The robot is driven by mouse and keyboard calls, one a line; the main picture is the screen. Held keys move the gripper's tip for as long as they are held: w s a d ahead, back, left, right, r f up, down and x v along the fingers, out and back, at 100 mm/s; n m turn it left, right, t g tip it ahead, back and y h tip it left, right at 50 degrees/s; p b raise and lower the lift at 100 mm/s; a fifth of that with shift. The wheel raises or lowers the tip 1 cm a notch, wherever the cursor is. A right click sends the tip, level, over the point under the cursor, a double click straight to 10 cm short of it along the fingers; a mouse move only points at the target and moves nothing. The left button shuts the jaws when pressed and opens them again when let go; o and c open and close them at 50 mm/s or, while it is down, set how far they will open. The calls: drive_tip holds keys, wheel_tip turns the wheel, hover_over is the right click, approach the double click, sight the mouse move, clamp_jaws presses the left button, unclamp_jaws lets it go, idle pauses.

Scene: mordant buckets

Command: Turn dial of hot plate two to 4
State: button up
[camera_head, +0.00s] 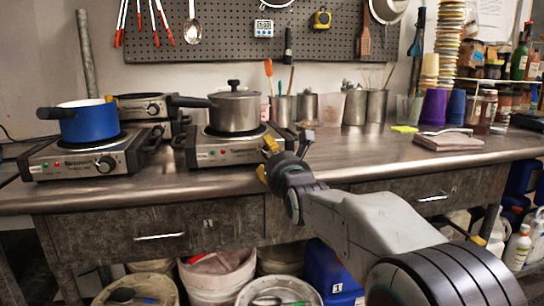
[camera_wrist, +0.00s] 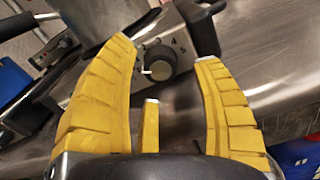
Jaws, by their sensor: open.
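A hot plate with a steel pot (camera_head: 236,108) on it stands at the middle of the bench, its front panel (camera_head: 215,153) facing me. Its dial is hidden behind my gripper (camera_head: 267,159) in the head view. In the wrist view a dark round dial (camera_wrist: 160,63) with a pale pointer end at its lower left shows between my open fingers (camera_wrist: 165,54). Digits are printed around it, 4 among them, at its upper right. The fingers are empty, and I cannot tell whether they touch the dial. No plate number is readable.
A second hot plate (camera_head: 72,161) with a blue pot (camera_head: 84,121) stands at the left, and another (camera_head: 146,106) behind it. A folded cloth (camera_head: 447,141) lies right. The bench (camera_head: 370,160) is bare between.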

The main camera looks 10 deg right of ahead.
drive_tip(key=shift+w, duration=0.8)
drive_tip(key=shift+c, duration=0.2)
drive_tip(key=shift+r, duration=0.1)
drive_tip(key=c, duration=1.2)
drive_tip(key=shift+o, duration=0.2)
drive_tip(key=shift+m, duration=0.3)
drive_tip(key=m+b, duration=0.3)
drive_tip(key=m, duration=0.1)
drive_tip(key=shift+b, duration=0.3)
drive_tip(key=shift+r+m+b, duration=0.1)
drive_tip(key=shift+m+b, duration=0.25)
drive_tip(key=shift+m, duration=1.75)
